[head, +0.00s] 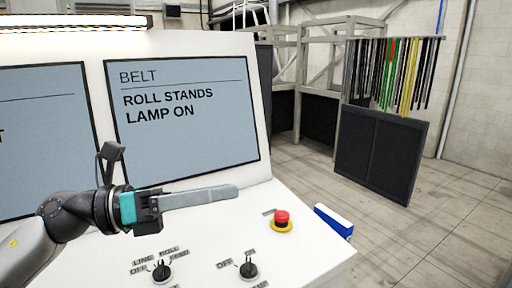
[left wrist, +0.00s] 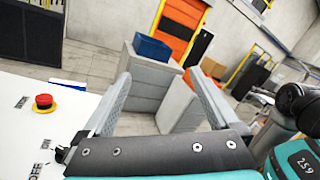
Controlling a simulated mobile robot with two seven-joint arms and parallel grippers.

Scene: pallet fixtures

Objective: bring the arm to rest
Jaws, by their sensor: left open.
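My left arm comes in from the left in the head view, with its gripper (head: 200,197) held above the sloping white control panel (head: 310,262). In the left wrist view the two fingers of this gripper (left wrist: 162,90) stand wide apart with nothing between them. In the head view the fingers overlap and point to the right, in front of the lower edge of the screen (head: 185,120). That screen reads BELT, ROLL STANDS, LAMP ON. My right gripper shows in neither view.
A red emergency button (head: 282,218) and two black rotary knobs, one left (head: 161,271) and one right (head: 248,268), stand on the panel. A blue and white object (head: 334,221) is at its right edge. Beyond lies open floor (head: 420,240) with a dark board (head: 382,155).

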